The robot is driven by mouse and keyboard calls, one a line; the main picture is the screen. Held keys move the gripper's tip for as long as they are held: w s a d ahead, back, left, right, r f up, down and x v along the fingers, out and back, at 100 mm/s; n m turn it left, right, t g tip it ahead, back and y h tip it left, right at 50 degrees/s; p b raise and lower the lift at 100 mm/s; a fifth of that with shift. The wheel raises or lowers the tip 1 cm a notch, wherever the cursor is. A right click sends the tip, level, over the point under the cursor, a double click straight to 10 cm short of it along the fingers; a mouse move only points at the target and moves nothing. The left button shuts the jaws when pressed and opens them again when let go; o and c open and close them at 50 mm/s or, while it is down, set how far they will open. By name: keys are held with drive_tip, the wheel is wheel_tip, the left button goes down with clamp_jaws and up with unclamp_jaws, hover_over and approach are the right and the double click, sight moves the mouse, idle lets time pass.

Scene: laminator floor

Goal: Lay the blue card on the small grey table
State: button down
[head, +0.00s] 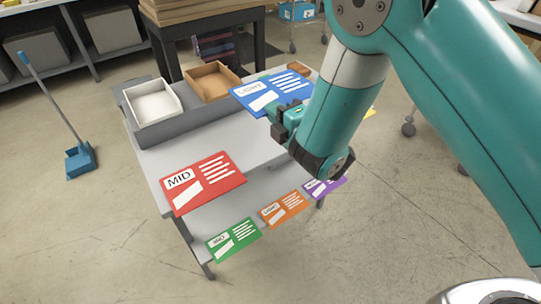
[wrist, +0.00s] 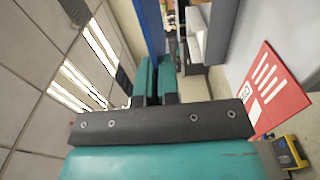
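The blue card (head: 292,84), with white print, is in my gripper (head: 276,114), above the back right part of the grey table (head: 225,140). In the wrist view the two teal fingers (wrist: 155,80) are close together, with the card (wrist: 151,28) edge-on between their tips. I cannot tell exactly how high the card is above the table. My arm hides the table's right end. A red card marked MID (head: 205,183) lies at the table's front left edge, and it also shows in the wrist view (wrist: 270,85).
A white tray (head: 153,112) and a brown tray (head: 208,92) stand along the table's back. Green (head: 233,239), orange (head: 285,208) and purple (head: 323,187) cards lie on the lower shelf. The tabletop's middle is bare. A blue dustpan (head: 80,160) stands on the floor at left.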

drive_tip(key=shift+s+a+r, duration=0.2)
drive_tip(key=shift+a+r, duration=0.2)
drive_tip(key=shift+a, duration=0.4)
wheel_tip(320, 180, down, 20)
drive_tip(key=b, duration=1.4)
drive_tip(key=shift+r, duration=0.15)
drive_tip(key=shift+f+b, duration=0.25)
drive_tip(key=shift+b, duration=0.05)
drive_tip(key=c, duration=1.3)
unclamp_jaws()
drive_tip(key=shift+r, duration=0.1)
drive_tip(key=shift+c, duration=0.2)
